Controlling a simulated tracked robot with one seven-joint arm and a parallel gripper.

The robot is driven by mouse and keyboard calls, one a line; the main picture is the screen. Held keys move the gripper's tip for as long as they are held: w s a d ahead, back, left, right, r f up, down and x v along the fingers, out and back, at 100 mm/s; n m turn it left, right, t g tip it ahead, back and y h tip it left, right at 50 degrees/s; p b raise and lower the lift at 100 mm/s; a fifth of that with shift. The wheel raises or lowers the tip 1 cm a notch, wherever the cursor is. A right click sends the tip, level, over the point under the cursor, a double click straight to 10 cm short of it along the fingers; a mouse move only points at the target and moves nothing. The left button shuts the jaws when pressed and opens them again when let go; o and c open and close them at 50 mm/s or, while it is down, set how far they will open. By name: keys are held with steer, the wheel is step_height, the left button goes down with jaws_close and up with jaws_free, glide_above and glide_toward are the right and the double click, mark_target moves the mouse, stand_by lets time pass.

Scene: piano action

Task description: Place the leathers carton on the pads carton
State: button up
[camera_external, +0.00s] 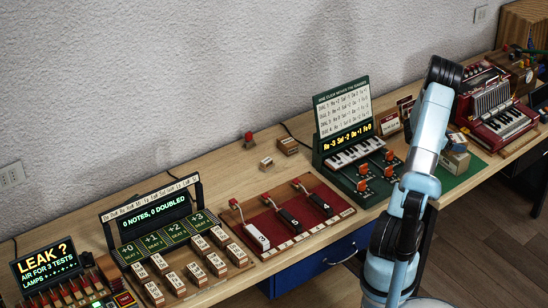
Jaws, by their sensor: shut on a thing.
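Two small cartons are on the green mat just right of my arm, partly hidden by it. The upper one is a pale carton (458,139); a tan carton (457,162) is below it. Their labels are too small to read, so I cannot tell which is leathers and which is pads. I cannot tell whether the upper one rests on the lower one or is held just above it. My arm rises from the bottom and bends at a black joint above the cartons. My gripper is hidden behind the arm.
A green console (352,150) with orange levers stands left of my arm. A red accordion-like instrument (495,115) stands to the right. The green mat (462,181) is bare in front of the cartons. A red board (290,222) with black-and-white keys lies further left.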

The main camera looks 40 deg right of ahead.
steer(key=o, duration=1.1)
steer(key=shift+r, duration=0.15)
steer(key=v, duration=1.2)
